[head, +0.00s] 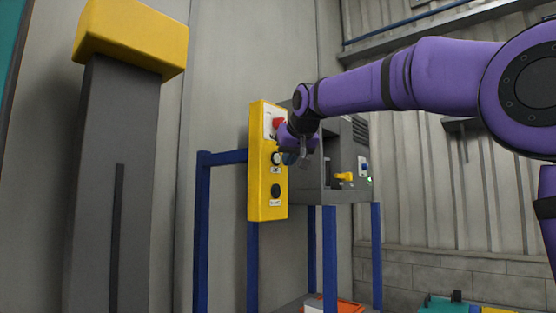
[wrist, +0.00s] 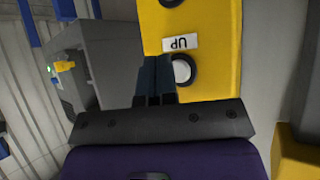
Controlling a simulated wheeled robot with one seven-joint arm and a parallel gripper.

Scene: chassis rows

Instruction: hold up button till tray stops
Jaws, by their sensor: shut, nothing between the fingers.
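The yellow control box (head: 261,188) stands upright on a blue frame. It carries a red button (head: 279,122), a white button (head: 276,158) and a dark button (head: 275,190). In the wrist view the white up button (wrist: 183,70) sits in a dark ring beside the label "UP" (wrist: 181,43). My gripper (head: 290,158) is shut and empty, close to the box. In the wrist view its fingertips (wrist: 155,60) overlap the edge of the button's ring. I cannot tell whether they touch the button. No moving tray can be made out for certain.
A grey machine (head: 345,188) with a yellow part on its front stands behind the box on blue legs (head: 329,250). A grey post with a yellow top (head: 135,38) stands at the left. An orange-rimmed container (head: 348,306) and a teal one (head: 445,304) are low down.

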